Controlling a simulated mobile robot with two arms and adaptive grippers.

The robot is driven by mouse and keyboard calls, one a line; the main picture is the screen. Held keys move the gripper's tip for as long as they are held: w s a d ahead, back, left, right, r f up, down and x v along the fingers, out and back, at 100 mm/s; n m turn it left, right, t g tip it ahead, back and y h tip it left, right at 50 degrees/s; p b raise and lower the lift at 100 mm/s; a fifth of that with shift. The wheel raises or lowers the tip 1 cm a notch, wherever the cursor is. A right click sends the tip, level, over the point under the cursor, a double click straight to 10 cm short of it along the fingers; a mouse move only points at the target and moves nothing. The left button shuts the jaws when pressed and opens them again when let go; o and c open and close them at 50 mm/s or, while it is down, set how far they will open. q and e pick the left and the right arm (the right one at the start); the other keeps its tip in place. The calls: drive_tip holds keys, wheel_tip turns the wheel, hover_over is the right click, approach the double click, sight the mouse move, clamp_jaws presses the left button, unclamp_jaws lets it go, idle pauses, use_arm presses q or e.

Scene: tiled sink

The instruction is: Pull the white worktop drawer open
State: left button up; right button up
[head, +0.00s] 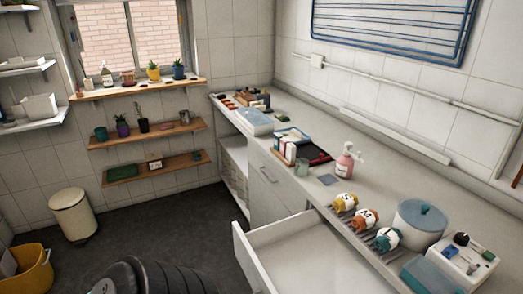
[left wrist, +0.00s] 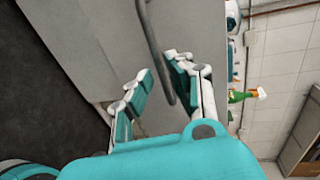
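The white worktop drawer (head: 252,262) stands pulled out from under the worktop in the head view. Its visible inside is bare, and its near part is cut off by the bottom edge. In the left wrist view, a grey bar handle (left wrist: 152,38) runs in front of a pale panel (left wrist: 85,40). My left gripper (left wrist: 162,82) has its fingers apart, one on each side of the bar. The bar lies closer to the right-hand finger; I cannot tell whether they touch. Neither gripper shows in the head view.
The worktop (head: 330,165) holds a pink pump bottle (head: 345,164), several jars, a lidded grey pot (head: 420,222) and a clear box (head: 255,122). A closed cabinet door (head: 270,185) is beyond the drawer. A bin (head: 72,214) and yellow bucket (head: 32,268) stand left; dark floor between is clear.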

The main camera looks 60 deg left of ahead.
use_arm(q)
drive_tip(key=v, duration=0.8)
drive_tip(key=shift+s, duration=0.1)
drive_tip(key=s+d+f+n+g+y, duration=0.1)
drive_tip(key=d+f+n+g, duration=0.15)
drive_tip(key=f, duration=0.45)
drive_tip(key=s+d+f+n+g, duration=0.15)
drive_tip(key=f+n, duration=0.25)
drive_tip(key=f, duration=0.4)
drive_tip(key=d+f+n+g+y, duration=0.1)
drive_tip(key=d+f+n+g, duration=0.2)
drive_tip(key=f, duration=0.4)
drive_tip(key=s+d+f+n+g, duration=0.3)
drive_tip(key=d+f, duration=0.2)
drive_tip(key=f, duration=0.1)
drive_tip(key=s+d+f+n+g+h, duration=0.1)
drive_tip(key=s+d+f+n+g, duration=0.2)
drive_tip(key=d+f+n+g, duration=0.1)
wheel_tip(320, 180, down, 2)
drive_tip(key=shift+d+g, duration=0.3)
drive_tip(key=shift+d, duration=0.3)
drive_tip(key=shift+s, duration=0.2)
